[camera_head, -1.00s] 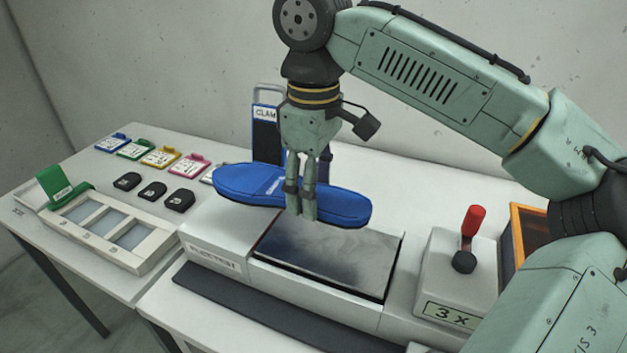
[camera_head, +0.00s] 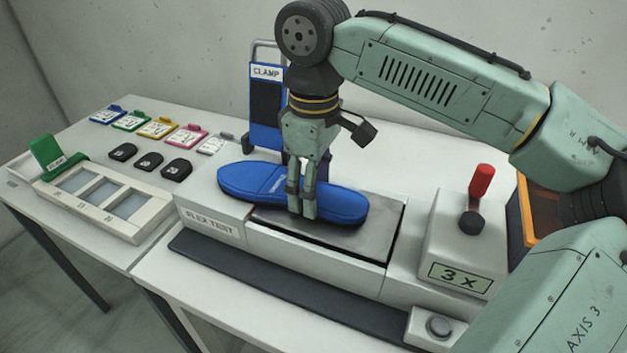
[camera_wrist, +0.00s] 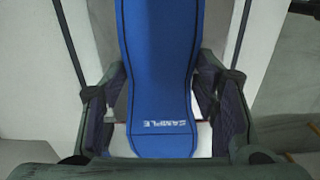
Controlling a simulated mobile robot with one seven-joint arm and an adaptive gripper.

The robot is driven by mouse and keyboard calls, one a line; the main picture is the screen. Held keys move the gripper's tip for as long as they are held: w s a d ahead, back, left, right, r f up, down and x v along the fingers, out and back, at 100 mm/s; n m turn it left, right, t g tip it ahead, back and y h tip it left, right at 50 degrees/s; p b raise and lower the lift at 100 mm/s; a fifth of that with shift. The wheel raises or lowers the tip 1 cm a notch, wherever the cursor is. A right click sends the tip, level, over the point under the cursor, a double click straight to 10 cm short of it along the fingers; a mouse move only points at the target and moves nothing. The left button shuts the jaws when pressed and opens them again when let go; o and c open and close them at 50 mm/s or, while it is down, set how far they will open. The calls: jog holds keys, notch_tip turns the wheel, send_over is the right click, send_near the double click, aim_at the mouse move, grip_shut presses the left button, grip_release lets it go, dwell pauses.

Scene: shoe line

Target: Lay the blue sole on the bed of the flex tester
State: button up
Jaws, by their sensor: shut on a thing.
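The blue sole (camera_head: 340,205) is in my gripper (camera_head: 302,212), which is shut on it near its middle. In the head view the sole lies level, low over the grey metal bed (camera_head: 372,236) of the flex tester (camera_head: 215,228). Its left end reaches past the bed over the white housing. I cannot tell whether it touches the bed. In the wrist view the sole (camera_wrist: 160,75) runs between my two fingers, with the word SAMPLE on it. My fingers hide part of the sole in the head view.
A red-handled lever (camera_head: 480,182) stands on the block with the "3 x" display (camera_head: 460,277) at right. A blue CLAMP stand (camera_head: 266,105) is behind the sole. Coloured cards, several black pieces (camera_head: 149,163) and a white tray (camera_head: 110,207) are at left.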

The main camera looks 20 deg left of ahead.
jog(key=o, duration=1.4)
notch_tip(320, 180, up, 12)
jog(key=shift+s, duration=0.1)
